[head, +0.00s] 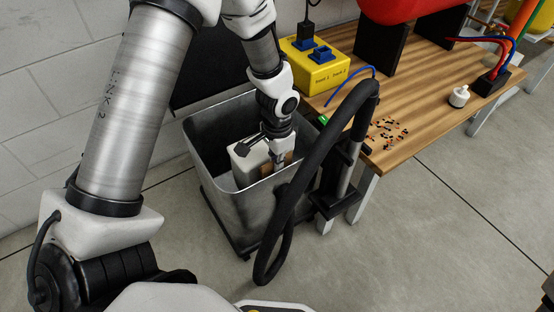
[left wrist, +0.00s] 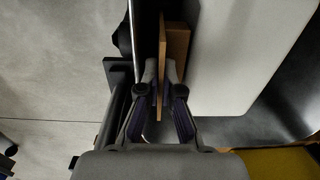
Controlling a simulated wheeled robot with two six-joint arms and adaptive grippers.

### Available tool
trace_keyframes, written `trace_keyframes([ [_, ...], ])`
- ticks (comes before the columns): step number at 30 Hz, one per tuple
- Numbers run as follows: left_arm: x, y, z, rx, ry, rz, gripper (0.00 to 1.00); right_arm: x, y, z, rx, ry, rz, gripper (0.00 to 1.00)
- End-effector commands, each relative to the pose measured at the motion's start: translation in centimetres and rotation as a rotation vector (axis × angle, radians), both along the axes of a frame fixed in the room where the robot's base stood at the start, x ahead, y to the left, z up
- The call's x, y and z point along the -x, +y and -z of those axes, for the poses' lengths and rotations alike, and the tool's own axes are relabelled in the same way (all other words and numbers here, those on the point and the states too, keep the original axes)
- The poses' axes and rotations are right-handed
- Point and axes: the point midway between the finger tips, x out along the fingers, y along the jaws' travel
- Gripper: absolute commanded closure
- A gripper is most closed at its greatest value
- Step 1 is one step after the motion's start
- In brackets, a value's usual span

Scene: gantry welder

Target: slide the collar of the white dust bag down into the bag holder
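The white dust bag (head: 244,163) stands inside an open grey metal bin (head: 243,207). Its tan collar (head: 287,159) is a thin flat plate on the side towards the bin's right wall. My left gripper (head: 279,163) reaches down into the bin from above. In the left wrist view the bag (left wrist: 240,50) lies right of the collar (left wrist: 178,45), and the left fingers (left wrist: 162,75) are closed on either side of the collar's edge. I cannot make out the bag holder; the bin wall and gripper hide that area. My right gripper is not in view.
A wooden bench (head: 415,85) stands right of the bin, carrying a yellow box (head: 314,67), small loose parts (head: 388,132) and a white knob-like piece (head: 459,96). A thick black hose (head: 310,175) loops in front of the bin's right side.

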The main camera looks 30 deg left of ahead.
Motion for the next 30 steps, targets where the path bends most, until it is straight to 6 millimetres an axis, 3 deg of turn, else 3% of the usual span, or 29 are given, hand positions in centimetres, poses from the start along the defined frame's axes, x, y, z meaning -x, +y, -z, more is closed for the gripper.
trace_keyframes([
  [7,0.0,0.0,0.7,0.0,0.0,0.0,1.0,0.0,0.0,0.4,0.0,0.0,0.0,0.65],
  [9,0.0,0.0,0.6,0.0,0.0,0.0,0.72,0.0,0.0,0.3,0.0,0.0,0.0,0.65],
  [10,0.0,0.0,0.6,0.0,0.0,0.0,0.65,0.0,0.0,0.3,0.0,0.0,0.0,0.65],
  [23,0.1,0.0,0.5,0.0,0.002,-0.001,0.65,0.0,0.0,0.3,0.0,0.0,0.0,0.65],
  [26,0.0,0.0,-0.3,0.0,0.001,-0.001,0.65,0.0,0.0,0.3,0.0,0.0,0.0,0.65],
  [30,0.0,0.0,-3.2,0.0,-0.003,-0.002,0.65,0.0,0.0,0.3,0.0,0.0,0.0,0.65],
])
